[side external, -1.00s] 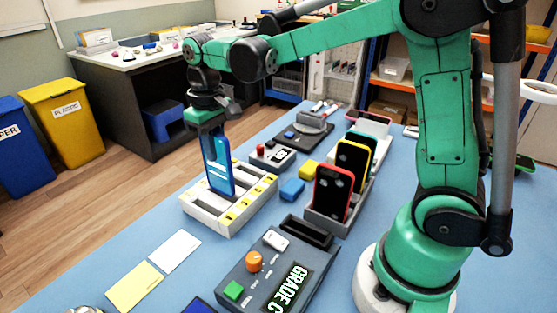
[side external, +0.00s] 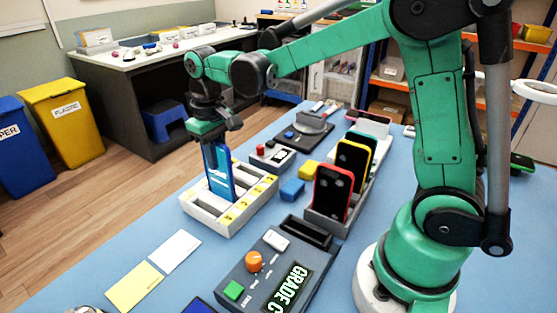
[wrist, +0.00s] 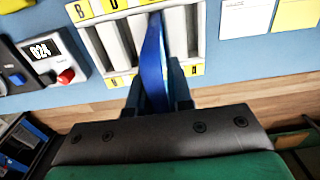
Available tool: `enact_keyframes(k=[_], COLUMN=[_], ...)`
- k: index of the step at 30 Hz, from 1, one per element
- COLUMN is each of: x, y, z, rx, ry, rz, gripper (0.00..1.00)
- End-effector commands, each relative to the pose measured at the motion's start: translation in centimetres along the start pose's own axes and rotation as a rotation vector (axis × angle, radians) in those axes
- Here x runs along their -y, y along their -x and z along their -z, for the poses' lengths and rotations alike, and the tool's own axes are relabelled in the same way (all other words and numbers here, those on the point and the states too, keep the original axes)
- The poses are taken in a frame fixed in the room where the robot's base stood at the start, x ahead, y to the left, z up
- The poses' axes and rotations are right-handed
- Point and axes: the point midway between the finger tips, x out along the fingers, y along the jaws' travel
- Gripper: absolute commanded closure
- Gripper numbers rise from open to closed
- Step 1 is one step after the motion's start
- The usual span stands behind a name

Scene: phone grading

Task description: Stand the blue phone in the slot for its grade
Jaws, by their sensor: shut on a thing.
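The blue phone (side external: 219,174) is upright in the side view, its lower end down at the slots of the white grading rack (side external: 205,216). How deep it sits is hidden. My gripper (side external: 213,141) is shut on its top edge, above the rack. In the wrist view the phone (wrist: 153,55) is edge-on and slightly tilted between the fingers (wrist: 160,92), over the slots of the rack (wrist: 197,30). Yellow letter labels line the rack; I cannot tell which slot the phone is in. The grading device (side external: 262,265) has a screen reading "GRADE C".
A grey holder (side external: 326,226) with several phones, a red one (side external: 333,190) in front, stands right of the rack. A blue block (side external: 292,190) and a yellow block (side external: 309,169) lie between. White (side external: 175,251) and yellow cards (side external: 134,286) lie in front.

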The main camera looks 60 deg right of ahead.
Motion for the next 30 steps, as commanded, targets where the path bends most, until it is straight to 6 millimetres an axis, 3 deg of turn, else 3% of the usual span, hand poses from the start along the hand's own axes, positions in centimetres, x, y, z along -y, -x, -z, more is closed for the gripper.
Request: enact_keyframes(k=[30], x=[0.0], y=[-1.4], z=[0.0], rx=[0.0], ry=[0.0], rz=[0.0], gripper=[1.0])
